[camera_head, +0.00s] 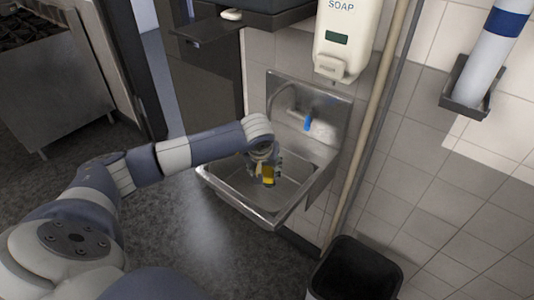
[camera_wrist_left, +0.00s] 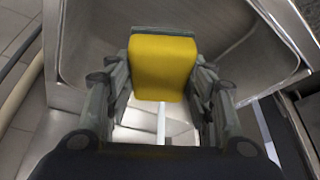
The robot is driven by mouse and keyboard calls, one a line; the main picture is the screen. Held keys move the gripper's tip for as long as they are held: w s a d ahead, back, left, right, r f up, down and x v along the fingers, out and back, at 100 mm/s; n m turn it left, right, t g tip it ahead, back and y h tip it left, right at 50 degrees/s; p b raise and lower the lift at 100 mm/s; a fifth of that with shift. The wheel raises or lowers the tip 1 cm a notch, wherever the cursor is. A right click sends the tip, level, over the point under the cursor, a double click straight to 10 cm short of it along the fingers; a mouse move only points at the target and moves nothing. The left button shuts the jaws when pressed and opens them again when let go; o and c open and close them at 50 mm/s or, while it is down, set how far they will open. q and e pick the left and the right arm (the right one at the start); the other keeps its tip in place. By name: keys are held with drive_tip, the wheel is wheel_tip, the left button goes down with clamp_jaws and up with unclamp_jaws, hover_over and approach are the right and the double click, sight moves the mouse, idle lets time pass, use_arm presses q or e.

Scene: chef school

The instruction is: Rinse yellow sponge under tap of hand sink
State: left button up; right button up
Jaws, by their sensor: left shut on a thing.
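The yellow sponge (camera_head: 268,174) is over the basin of the steel hand sink (camera_head: 284,217) in the head view. My left gripper (camera_head: 265,166) is shut on it. In the left wrist view the sponge (camera_wrist_left: 162,66) sits between the two fingers of my left gripper (camera_wrist_left: 161,85), and the sink basin (camera_wrist_left: 95,25) lies behind it. I cannot tell whether water runs. My right gripper is not in view.
A soap dispenser (camera_head: 345,40) hangs on the wall above the sink. A pole (camera_head: 378,110) stands right of the sink, and a dark bin (camera_head: 356,272) stands below it on the right. The grey floor (camera_head: 205,235) left of the sink is clear.

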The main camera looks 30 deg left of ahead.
use_arm(q)
drive_tip(key=shift+r, duration=0.1)
drive_tip(key=shift+s+d+r+p, duration=0.15)
drive_tip(key=shift+s+r+p, duration=0.1)
drive_tip(key=shift+r+p, duration=0.1)
drive_tip(key=shift+s+d+r+p, duration=0.4)
drive_tip(key=shift+s+r, duration=0.1)
drive_tip(key=shift+s, duration=0.1)
drive_tip(key=shift+s+d+r+p, duration=0.3)
drive_tip(key=shift+s+r+p, duration=0.05)
drive_tip(key=shift+s+r, duration=0.2)
drive_tip(key=shift+s+d+r+p, duration=0.3)
drive_tip(key=shift+s+d+r, duration=0.2)
drive_tip(key=shift+s, duration=0.25)
drive_tip(key=shift+a, duration=0.1)
